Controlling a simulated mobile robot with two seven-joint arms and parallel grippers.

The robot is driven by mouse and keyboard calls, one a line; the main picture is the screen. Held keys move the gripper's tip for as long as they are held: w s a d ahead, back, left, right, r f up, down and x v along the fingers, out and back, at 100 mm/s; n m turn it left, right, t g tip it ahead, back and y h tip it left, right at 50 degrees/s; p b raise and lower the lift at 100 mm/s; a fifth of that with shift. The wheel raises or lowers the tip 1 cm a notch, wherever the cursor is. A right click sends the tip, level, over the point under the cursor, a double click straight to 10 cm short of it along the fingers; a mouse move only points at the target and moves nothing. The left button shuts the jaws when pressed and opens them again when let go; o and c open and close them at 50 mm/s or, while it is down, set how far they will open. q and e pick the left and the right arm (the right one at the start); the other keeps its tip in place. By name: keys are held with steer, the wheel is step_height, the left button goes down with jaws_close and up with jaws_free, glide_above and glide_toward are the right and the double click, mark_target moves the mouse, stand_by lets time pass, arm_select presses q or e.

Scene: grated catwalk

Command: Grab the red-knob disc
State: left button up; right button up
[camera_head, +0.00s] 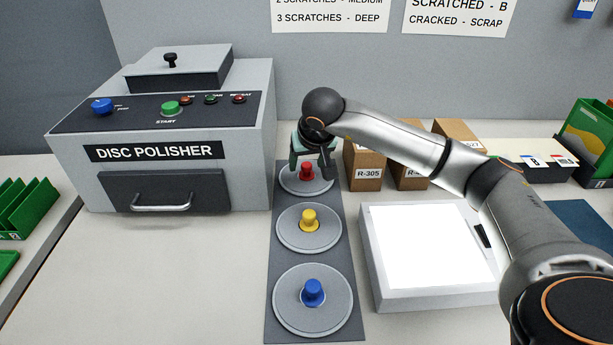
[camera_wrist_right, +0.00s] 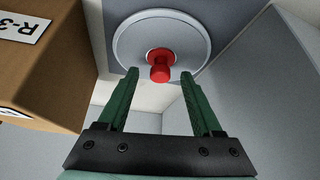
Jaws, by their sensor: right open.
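The red-knob disc (camera_head: 318,184) lies at the far end of a dark mat, a grey round disc with a red knob (camera_head: 307,172) at its middle. My right gripper (camera_head: 312,168) is over this disc, with its fingers around or just above the knob. In the right wrist view my green fingers (camera_wrist_right: 160,75) are open and apart, and the red knob (camera_wrist_right: 159,66) shows just beyond their tips, between their lines. I cannot tell how far the fingertips are from the knob. My left gripper is not in view.
A yellow-knob disc (camera_head: 309,230) and a blue-knob disc (camera_head: 313,300) lie nearer on the same mat (camera_head: 277,262). The disc polisher (camera_head: 160,135) stands at left. Cardboard boxes (camera_head: 365,168) stand close right of the gripper. A white light panel (camera_head: 425,247) lies at right.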

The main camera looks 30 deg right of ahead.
steer(key=shift+f, duration=0.1)
jaws_close()
stand_by(0.5)
